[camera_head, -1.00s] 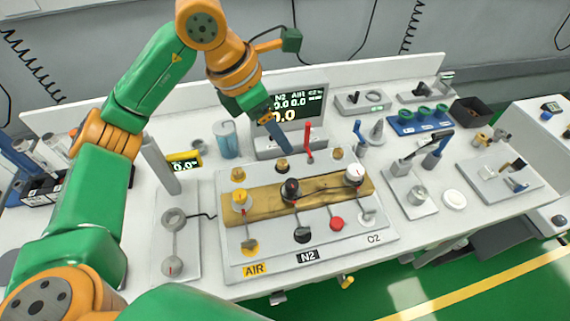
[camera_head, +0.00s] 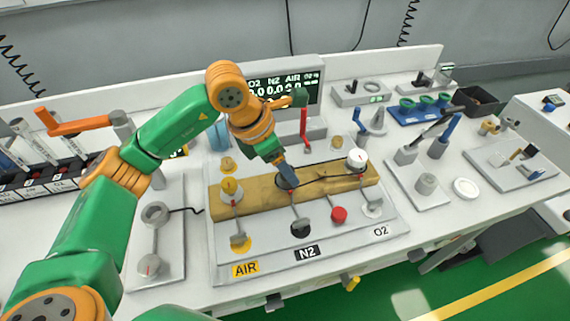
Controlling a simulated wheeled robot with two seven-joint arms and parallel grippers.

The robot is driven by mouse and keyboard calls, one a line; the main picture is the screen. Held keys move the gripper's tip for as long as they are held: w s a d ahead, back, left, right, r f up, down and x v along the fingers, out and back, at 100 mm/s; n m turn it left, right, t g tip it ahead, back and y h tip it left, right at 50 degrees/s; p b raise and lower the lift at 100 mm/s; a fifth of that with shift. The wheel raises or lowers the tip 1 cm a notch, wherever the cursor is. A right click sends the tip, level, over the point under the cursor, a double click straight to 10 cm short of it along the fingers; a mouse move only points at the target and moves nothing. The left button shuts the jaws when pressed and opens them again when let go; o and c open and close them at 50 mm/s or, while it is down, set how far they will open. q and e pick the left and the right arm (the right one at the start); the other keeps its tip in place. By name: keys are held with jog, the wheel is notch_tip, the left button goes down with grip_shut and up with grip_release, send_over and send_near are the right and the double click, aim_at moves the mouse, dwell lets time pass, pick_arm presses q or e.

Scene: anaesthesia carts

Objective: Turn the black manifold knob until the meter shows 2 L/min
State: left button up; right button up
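The black manifold knob is hidden behind the tip of my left gripper (camera_head: 287,180), in the middle of the brass manifold block (camera_head: 325,176). The fingers point down onto the knob's place; I cannot tell whether they touch it or how far apart they are. A yellow-topped knob (camera_head: 230,187) stands to the left and a white knob (camera_head: 356,159) to the right on the same block. The meter (camera_head: 308,80) behind has O2, N2 and AIR headings with zeros under them; my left arm covers part of it. My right gripper is not in view.
A red lever (camera_head: 304,127) stands upright just behind the manifold. A black cap (camera_head: 300,228), a red cap (camera_head: 339,215) and an N2 label (camera_head: 307,252) are in front. An orange-handled valve (camera_head: 85,126) stands at the left. A blue tray (camera_head: 420,112) is at the back right.

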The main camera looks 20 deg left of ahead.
pick_arm(q)
jog(key=shift+w+f, duration=0.2)
jog(key=shift+f, duration=0.2)
grip_shut()
jog(key=shift+n, duration=0.3)
jog(key=shift+d+f+n+b, duration=0.1)
jog(key=shift+n+b, duration=0.2)
jog(key=shift+b, duration=0.15)
jog(key=n+t+y+b, duration=0.1)
jog(key=n+b, duration=0.1)
jog(key=n, duration=0.1)
jog(key=shift+s+d, duration=0.1)
jog(key=shift+d+n+y+b, duration=0.1)
jog(key=shift+n+y+b, duration=0.5)
jog(key=shift+n, duration=0.7)
jog(key=shift+n+y+b, duration=0.6)
jog(key=shift+n, duration=0.7)
